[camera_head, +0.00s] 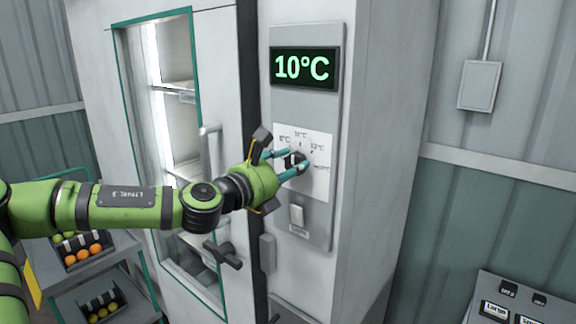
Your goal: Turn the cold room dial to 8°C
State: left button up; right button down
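The cold room dial (294,160) is a dark knob on a white scale plate (318,186) with printed temperature marks around it. The display (304,68) above it reads 10°C in green. My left gripper (295,160) reaches in from the left, its two teal fingers on either side of the knob, one above and one below. Whether both fingers press on the knob is too small to tell. The gripper hides part of the knob and of the scale, and I cannot read where the pointer stands. My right gripper is not in view.
A pale switch (296,214) sits below the dial on the grey panel. The cold room door (225,60) with its upright handle (208,150) is left of it. A labelled box (515,300) is lower right.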

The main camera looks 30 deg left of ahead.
pick_arm(q)
jog(key=shift+r, duration=0.25)
